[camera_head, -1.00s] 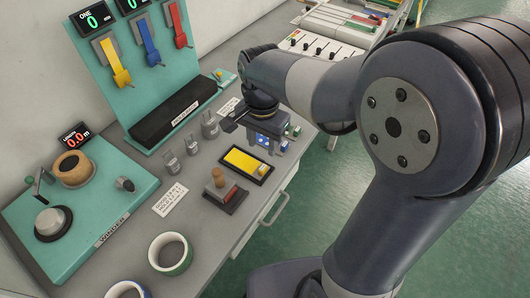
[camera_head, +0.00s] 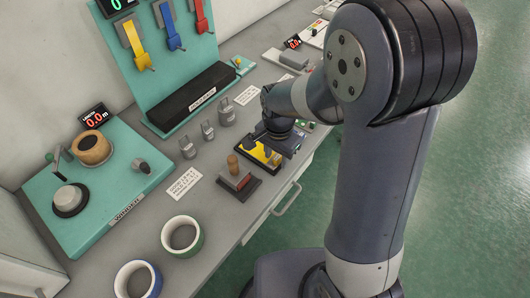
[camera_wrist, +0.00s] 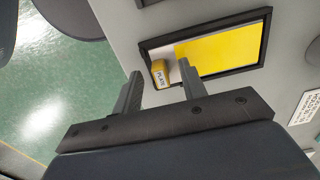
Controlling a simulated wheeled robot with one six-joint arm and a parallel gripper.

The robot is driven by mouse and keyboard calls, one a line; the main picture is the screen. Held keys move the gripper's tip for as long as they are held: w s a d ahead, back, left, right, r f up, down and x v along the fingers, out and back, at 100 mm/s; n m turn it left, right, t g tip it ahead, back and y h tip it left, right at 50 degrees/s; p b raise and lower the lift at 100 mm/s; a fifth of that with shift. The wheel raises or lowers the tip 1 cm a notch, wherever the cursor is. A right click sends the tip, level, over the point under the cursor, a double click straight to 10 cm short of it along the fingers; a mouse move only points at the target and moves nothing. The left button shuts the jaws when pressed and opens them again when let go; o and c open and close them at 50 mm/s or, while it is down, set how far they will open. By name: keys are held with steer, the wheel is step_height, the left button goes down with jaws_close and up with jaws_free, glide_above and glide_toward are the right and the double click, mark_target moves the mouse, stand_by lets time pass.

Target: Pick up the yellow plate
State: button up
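The yellow plate (camera_wrist: 222,50) lies flat in a shallow black-rimmed tray (camera_wrist: 267,40) on the grey bench in the wrist view. A small yellow block labelled PLATE (camera_wrist: 161,76) sits at one end of the tray. My gripper (camera_wrist: 160,82) is open and empty, with its two fingers apart and their tips near the labelled block. In the head view the plate (camera_head: 262,152) is partly hidden behind my gripper (camera_head: 268,142), which hovers over the tray.
A stamp with a wooden handle (camera_head: 234,165) stands beside the tray. Several grey weights (camera_head: 208,131) and a white instruction card (camera_head: 182,185) lie nearby. Green-rimmed (camera_head: 182,237) and blue-rimmed (camera_head: 137,281) cups stand at the front. A teal winder (camera_head: 100,190) is at left.

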jaws_close()
stand_by(0.5)
